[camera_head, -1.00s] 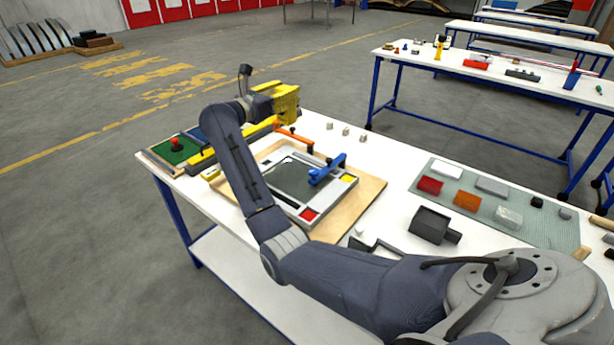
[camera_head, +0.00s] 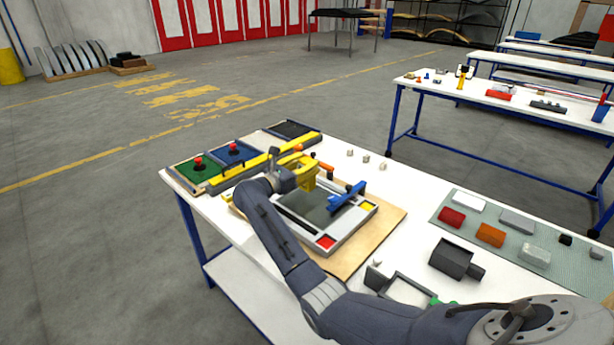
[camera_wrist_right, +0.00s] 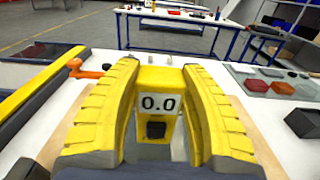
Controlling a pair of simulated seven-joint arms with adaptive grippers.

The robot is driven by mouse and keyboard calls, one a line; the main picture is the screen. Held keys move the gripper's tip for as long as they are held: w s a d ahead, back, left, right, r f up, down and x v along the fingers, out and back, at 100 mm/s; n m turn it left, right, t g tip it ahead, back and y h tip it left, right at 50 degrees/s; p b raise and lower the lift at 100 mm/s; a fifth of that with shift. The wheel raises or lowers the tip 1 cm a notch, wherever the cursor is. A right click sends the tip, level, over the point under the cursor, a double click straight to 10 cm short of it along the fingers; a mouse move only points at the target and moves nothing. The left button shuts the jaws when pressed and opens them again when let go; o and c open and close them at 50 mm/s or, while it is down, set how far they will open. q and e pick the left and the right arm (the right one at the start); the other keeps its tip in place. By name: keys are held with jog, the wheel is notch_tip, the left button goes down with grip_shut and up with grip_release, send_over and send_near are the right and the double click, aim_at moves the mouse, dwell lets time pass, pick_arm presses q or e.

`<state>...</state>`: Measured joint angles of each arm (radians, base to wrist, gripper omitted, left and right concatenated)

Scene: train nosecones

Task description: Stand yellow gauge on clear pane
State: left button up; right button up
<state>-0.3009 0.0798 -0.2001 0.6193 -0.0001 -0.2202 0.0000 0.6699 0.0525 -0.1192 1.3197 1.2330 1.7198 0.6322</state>
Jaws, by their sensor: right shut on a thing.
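My right gripper (camera_head: 306,176) has yellow ribbed fingers. In the right wrist view the right gripper (camera_wrist_right: 162,85) is shut on the yellow gauge (camera_wrist_right: 158,76), one finger on each side. The gauge is upright, with a white display reading 0.0 and a dark square below it. The clear pane (camera_head: 305,207) looks dark grey and lies in a light grey frame with red and yellow corner patches. The gripper and gauge are over the pane's far left part; whether the gauge touches it cannot be told. My left gripper is out of view.
A blue clamp-like piece (camera_head: 346,197) stands on the frame's right side. An orange-handled piece (camera_head: 325,167) is behind the gripper. Green and blue panels with red buttons (camera_head: 198,163) lie at left. Coloured blocks rest on a mat (camera_head: 484,248) at right, beside a dark box (camera_head: 456,258).

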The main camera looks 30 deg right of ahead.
jog(key=shift+f, duration=2.2)
jog(key=shift+f, duration=0.1)
jog(key=o, duration=1.3)
jog(key=v, duration=1.2)
